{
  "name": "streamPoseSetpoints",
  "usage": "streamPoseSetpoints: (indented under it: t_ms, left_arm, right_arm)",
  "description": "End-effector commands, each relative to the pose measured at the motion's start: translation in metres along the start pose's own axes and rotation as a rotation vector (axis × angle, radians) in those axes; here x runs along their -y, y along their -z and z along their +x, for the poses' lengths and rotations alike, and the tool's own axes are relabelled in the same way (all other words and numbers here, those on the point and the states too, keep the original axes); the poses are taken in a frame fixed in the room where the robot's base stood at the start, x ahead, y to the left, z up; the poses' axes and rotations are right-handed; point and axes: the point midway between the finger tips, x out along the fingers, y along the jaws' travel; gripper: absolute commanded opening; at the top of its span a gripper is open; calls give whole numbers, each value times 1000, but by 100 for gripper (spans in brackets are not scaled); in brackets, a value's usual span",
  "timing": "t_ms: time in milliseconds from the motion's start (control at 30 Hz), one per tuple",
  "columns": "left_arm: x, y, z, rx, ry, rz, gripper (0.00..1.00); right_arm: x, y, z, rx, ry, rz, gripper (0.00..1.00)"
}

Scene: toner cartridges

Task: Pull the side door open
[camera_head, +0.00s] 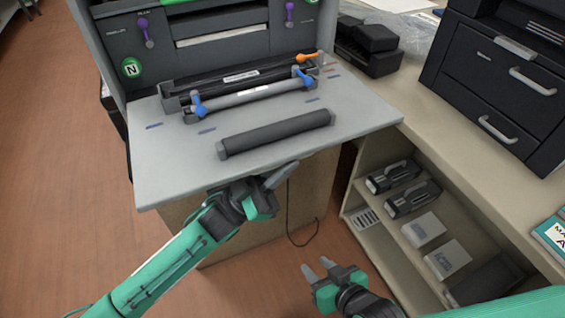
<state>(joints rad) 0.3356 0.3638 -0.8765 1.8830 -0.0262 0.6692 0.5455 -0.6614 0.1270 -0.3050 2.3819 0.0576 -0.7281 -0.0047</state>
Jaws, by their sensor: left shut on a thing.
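The side door (165,175) of the dark machine is folded down flat as a light grey panel. My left gripper (280,180) is at the panel's front edge, right of its middle, and is shut on that edge; its lower finger is hard to make out. My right gripper (318,266) is lower down, in front of the shelf unit, empty with its fingers apart. On the panel lie a dark roller (275,133), a grey cartridge with blue levers (250,95) and a black unit with an orange lever (215,82).
The machine's opening (220,45) with purple levers is behind the panel. A beige counter (420,100) stands at the right, with boxes on the shelves (405,230) below. A black drawer cabinet (485,100) sits on it. A cable (290,225) hangs below the panel. Open floor is at the left.

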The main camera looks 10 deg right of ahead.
Motion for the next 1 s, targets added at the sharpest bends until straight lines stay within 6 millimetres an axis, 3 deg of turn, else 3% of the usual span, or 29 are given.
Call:
streamPoseSetpoints:
  t_ms: [433, 467, 533, 567, 867, 1000]
  left_arm:
    - [0, 0, 0, -2, -3, 3, 0]
    - [0, 0, 0, -2, -3, 3, 17]
    - [0, 0, 0, -2, -2, 3, 30]
    - [0, 0, 0, -1, -2, 3, 32]
    - [0, 0, -2, 0, -2, 2, 32]
    - [0, -1, -17, 3, -1, 2, 32]
  right_arm:
    - [1, 1, 0, -10, 3, 0, 36]
    - [1, 1, 0, -10, 3, 0, 36]
    - [1, 1, 0, -10, 3, 0, 36]
    - [1, 1, 0, -10, 3, 0, 36]
    - [1, 0, 0, -9, 3, 0, 36]
    - [1, 1, 1, -14, 4, 0, 36]
